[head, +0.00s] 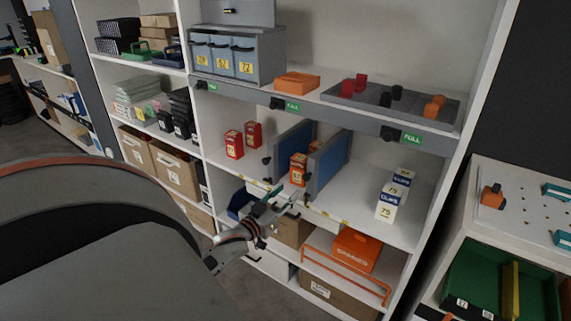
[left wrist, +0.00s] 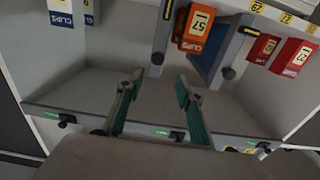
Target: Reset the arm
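My left gripper (head: 285,200) is in front of the middle shelf of the white rack, near its front edge. Its two fingers stand apart in the left wrist view (left wrist: 160,84), with nothing between them. An orange box (head: 298,169) stands between two blue dividers (head: 327,165) on that shelf, behind the gripper. The box also shows at the top of the left wrist view (left wrist: 198,30), apart from the fingers. My right gripper is in neither view.
Red boxes (head: 234,144) stand left of the dividers and white clip boxes (head: 388,203) to the right. Below are an orange bin (head: 356,250) and cartons (head: 336,295). A white pegboard bench (head: 530,208) stands at the right. The shelf between dividers and clip boxes is clear.

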